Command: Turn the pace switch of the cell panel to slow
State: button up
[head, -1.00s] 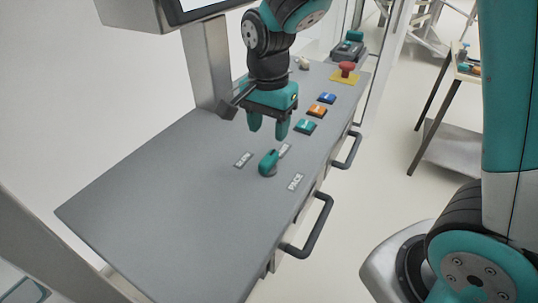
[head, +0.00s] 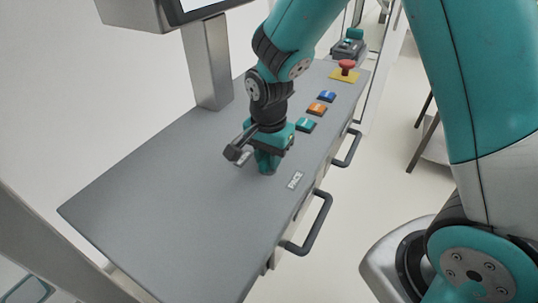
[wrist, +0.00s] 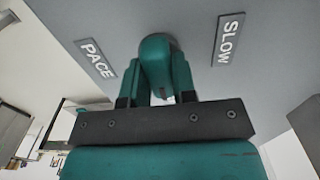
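The pace switch is a teal knob (wrist: 156,62) on the grey panel top (head: 170,190). It stands between the two fingers of my gripper (wrist: 158,82) in the wrist view, and both fingers appear to press its sides. In the head view my gripper (head: 267,163) is down at the panel and hides most of the switch. The SLOW label (wrist: 228,40) lies to the right of the knob in the wrist view, and the PACE label (wrist: 97,58) to its left. PACE also shows in the head view (head: 295,180). Another label seen earlier is hidden.
Teal (head: 305,125), orange (head: 317,110) and blue (head: 327,96) buttons lie behind my gripper, with a red emergency button (head: 347,66) beyond. A monitor post (head: 208,65) stands at the left. Drawer handles (head: 308,225) stick out at the front. The panel's near left is clear.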

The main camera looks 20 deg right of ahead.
jog(key=shift+c, duration=1.1)
jog(key=n, duration=0.8)
jog(key=shift+w+a+n+p, duration=0.1)
jog(key=shift+n+p, duration=0.2)
jog(key=shift+p, duration=0.05)
jog(key=n, duration=0.4)
jog(key=shift+a, duration=0.1)
jog(key=n, duration=0.5)
jog(key=shift+a+r+n, duration=0.1)
jog(key=shift+n, duration=0.2)
jog(key=o, duration=0.9)
